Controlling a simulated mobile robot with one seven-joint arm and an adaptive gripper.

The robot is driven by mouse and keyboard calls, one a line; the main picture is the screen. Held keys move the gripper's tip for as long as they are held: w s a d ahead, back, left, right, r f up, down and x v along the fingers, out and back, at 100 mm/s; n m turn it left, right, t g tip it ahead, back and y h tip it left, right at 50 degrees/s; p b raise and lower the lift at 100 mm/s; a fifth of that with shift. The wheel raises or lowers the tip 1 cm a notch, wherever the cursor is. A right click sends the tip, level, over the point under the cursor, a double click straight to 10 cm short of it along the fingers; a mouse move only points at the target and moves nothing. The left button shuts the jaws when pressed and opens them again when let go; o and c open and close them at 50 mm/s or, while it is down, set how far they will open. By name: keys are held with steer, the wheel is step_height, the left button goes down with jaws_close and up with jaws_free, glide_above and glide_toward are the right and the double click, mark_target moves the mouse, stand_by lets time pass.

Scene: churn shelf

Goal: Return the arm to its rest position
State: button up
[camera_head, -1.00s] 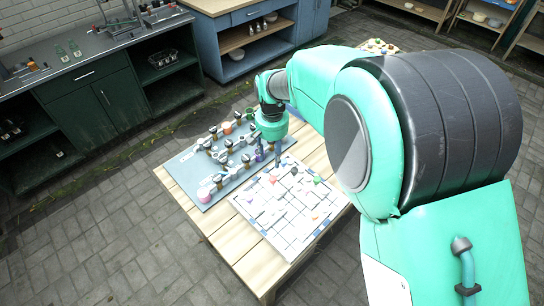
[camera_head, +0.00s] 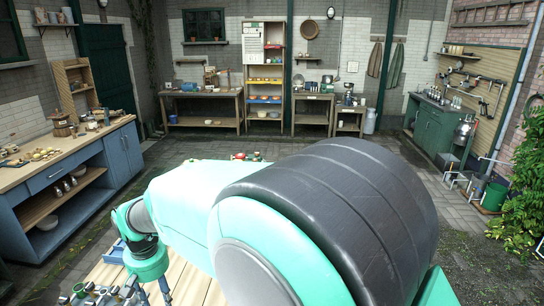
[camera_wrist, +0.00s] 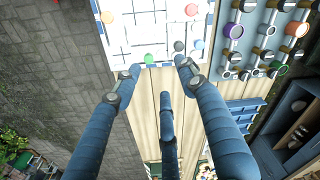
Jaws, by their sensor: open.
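My arm, teal with a dark grey joint, fills the lower middle of the head view. My gripper (camera_wrist: 157,72) shows in the wrist view with its blue fingers spread apart and nothing between them. It hangs above the wooden table (camera_wrist: 143,110), close to the edge of a white gridded board (camera_wrist: 150,50) with several coloured round pieces on it. In the head view only the wrist and the upper part of the fingers show at the lower left, and the fingertips are cut off by the frame's bottom edge.
A grey tray of jar-like pieces (camera_wrist: 268,42) lies beside the board. A blue cabinet (camera_head: 75,185) stands at the left in the head view. A tall shelf (camera_head: 264,75) and benches line the back wall.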

steer(key=w+d+r+m+t, duration=0.1)
steer(key=d+r, duration=0.4)
steer(key=d, duration=0.6)
steer(key=w+d+r+m+b, duration=0.15)
steer(key=d+r, duration=0.35)
steer(key=d, duration=0.6)
steer(key=d+r+m+t+p, duration=0.1)
steer(key=d+r, duration=0.5)
steer(key=d, duration=0.4)
steer(key=s+d+m+t, duration=0.1)
steer(key=s+d+m, duration=0.1)
steer(key=s+d, duration=0.7)
steer(key=s+d+m+t+b, duration=0.1)
steer(key=s+d, duration=0.7)
steer(key=d, duration=0.8)
steer(key=shift+s+m+t+h+b, duration=0.3)
steer(key=shift+s+m+t, duration=0.1)
steer(key=shift+m+t, duration=0.25)
